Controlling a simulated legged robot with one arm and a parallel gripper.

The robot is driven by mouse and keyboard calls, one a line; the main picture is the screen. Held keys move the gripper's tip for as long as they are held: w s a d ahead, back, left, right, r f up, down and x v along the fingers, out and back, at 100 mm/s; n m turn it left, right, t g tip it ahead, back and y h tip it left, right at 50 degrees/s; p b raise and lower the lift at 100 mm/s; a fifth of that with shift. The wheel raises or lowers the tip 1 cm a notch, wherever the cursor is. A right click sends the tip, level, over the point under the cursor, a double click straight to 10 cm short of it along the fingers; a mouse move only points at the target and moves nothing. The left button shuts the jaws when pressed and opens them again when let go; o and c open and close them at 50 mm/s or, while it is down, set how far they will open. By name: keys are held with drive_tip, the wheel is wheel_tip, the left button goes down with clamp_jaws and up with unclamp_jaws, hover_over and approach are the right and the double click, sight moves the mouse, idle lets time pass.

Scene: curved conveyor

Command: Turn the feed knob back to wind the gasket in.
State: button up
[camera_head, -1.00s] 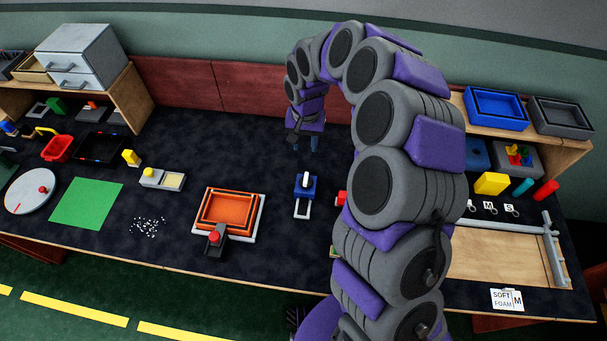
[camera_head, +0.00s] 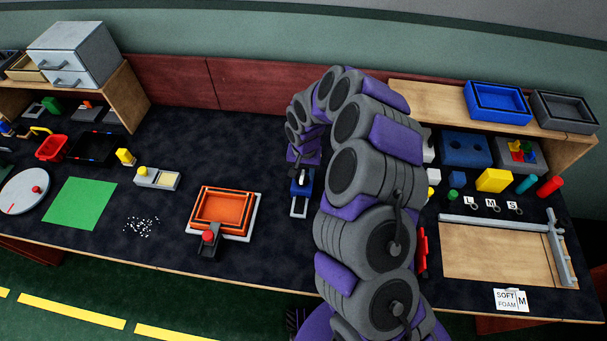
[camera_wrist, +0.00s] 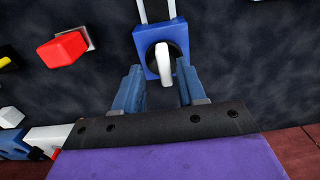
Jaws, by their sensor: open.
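The feed knob is a white lever on a dark round base; it shows in the wrist view (camera_wrist: 163,66), on top of a small blue block (camera_wrist: 147,68). In the head view the blue block (camera_head: 302,187) stands on the dark bench right of the orange tray, with pale rails (camera_head: 299,208) running from it toward the front edge. My gripper (camera_wrist: 160,80) is open, its blue fingers to the left and right of the knob's near end. I see no contact, and the height gap is hard to judge. I cannot make out the gasket.
A red block (camera_wrist: 63,49) lies left of the blue block in the wrist view. In the head view the orange tray (camera_head: 250,222) with a red-knobbed clamp (camera_head: 208,238) stands close by on the left. My arm hides the bench to the right.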

drive_tip(key=shift+a+f, duration=0.15)
drive_tip(key=shift+f, duration=0.45)
drive_tip(key=shift+a, duration=0.4)
drive_tip(key=shift+d, duration=0.3)
drive_tip(key=c, duration=0.6)
drive_tip(key=shift+a, duration=0.1)
clamp_jaws()
